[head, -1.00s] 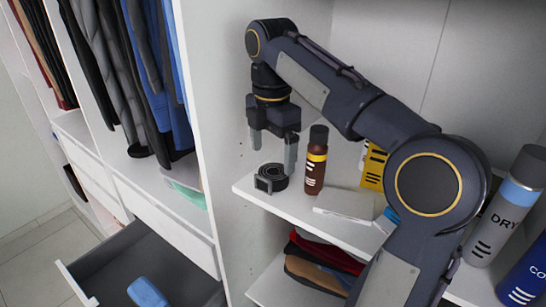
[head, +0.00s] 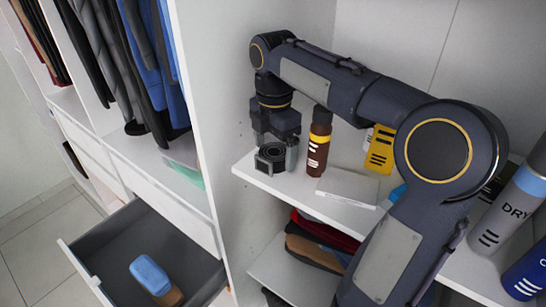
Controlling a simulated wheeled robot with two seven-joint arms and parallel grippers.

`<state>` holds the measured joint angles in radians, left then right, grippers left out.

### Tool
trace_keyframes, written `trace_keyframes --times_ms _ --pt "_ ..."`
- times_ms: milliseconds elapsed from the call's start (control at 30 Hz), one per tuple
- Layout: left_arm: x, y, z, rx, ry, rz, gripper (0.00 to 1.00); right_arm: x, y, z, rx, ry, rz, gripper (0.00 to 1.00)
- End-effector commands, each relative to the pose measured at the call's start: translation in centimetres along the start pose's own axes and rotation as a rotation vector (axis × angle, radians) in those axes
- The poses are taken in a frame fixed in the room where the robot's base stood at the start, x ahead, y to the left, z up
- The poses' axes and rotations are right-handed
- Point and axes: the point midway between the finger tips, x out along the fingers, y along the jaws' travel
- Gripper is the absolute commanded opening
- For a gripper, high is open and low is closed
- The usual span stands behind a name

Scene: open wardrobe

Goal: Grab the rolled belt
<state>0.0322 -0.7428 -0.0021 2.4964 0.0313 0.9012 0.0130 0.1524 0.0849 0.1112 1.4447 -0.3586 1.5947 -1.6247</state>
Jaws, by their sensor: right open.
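The rolled belt (head: 271,158) is a dark coil with a square buckle facing me. It lies near the left front edge of the white shelf (head: 262,180). My right gripper (head: 275,151) points down over the belt, with its jaws open. One finger stands at the belt's right side; the other is behind it and partly hidden. I cannot tell whether the fingers touch the belt. My left gripper is not in view.
A brown bottle (head: 319,142) stands close to the right of the gripper. A white box (head: 348,186) and a yellow box (head: 380,150) are farther right. Folded clothes (head: 320,240) lie below. An open drawer (head: 190,248) holds a blue-topped brush (head: 150,275).

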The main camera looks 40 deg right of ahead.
Motion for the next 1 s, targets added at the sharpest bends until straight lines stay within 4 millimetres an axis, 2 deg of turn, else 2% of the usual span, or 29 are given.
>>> trace_keyframes --times_ms 100,500,833,1000 --pt "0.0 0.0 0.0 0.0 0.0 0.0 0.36 0.0 0.0 0.0 0.0 0.0 0.0 0.89" --pt "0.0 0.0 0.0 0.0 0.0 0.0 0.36 0.0 0.0 0.0 0.0 0.0 -0.001 0.36" --pt "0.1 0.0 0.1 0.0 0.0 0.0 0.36 -0.4 0.0 0.0 0.0 0.0 0.0 0.36" --pt "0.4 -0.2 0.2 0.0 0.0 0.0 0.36 -2.0 0.1 0.0 -0.001 0.0 0.004 0.36"
